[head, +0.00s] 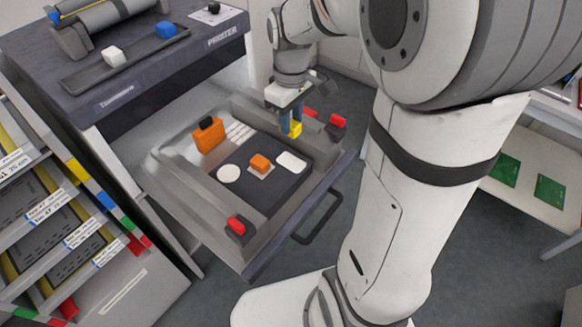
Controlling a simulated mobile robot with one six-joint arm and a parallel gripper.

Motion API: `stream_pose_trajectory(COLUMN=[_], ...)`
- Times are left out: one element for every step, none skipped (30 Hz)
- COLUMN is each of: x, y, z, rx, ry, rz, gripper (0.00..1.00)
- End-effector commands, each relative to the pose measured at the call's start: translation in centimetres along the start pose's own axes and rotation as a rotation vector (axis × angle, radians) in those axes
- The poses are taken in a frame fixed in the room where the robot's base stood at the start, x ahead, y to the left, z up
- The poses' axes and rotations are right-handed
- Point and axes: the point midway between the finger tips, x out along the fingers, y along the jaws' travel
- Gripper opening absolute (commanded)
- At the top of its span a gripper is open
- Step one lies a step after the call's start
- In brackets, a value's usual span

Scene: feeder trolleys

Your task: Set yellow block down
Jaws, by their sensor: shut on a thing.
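The yellow block (295,129) shows between the blue fingertips of my gripper (291,122). My gripper points down and is shut on the block, near the far right side of the open drawer (262,200). I cannot tell whether the block touches anything beneath it. On the dark mat (262,195) in the drawer are a white round spot (229,174), an orange block (260,163) on a small pale square, and a white rounded patch (291,162).
An orange box with a black top (207,135) stands at the drawer's back left. Red-topped dark parts (237,227) sit at the drawer's corners. A black handle (319,218) juts from the front.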

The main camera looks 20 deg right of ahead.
Motion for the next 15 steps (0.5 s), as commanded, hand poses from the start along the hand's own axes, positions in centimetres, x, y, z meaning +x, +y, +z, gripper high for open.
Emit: stream_pose_trajectory(x=[0.8,1.2,1.9,2.4,3.0,3.8,4.4,4.9,5.6,6.0,6.3,6.6,6.8,7.0,7.2], y=[-0.1,-0.2,-0.2,-0.2,-0.2,-0.2,-0.2,-0.2,-0.2,-0.2,-0.2,-0.2,-0.2,-0.1,-0.1], z=[0.2,0.3,0.3,0.3,0.4,0.4,0.3,0.3,0.3,0.4,0.3,0.3,0.3,0.3,0.3], rx=[0.000,0.000,0.000,0.000,0.000,0.001,0.001,0.001,0.001,0.001,0.001,0.001,0.001,0.001,0.001], ry=[-0.001,-0.002,-0.002,-0.003,-0.003,-0.005,-0.004,-0.004,-0.004,-0.004,-0.002,-0.002,-0.002,-0.001,-0.001], rz=[-0.001,-0.002,-0.002,-0.002,-0.003,-0.003,-0.003,-0.003,-0.003,-0.003,-0.002,-0.001,-0.001,-0.001,-0.001], gripper=[0.05,0.05,0.05,0.05,0.05,0.05,0.05,0.05,0.05,0.05,0.05,0.05,0.05,0.05,0.05])
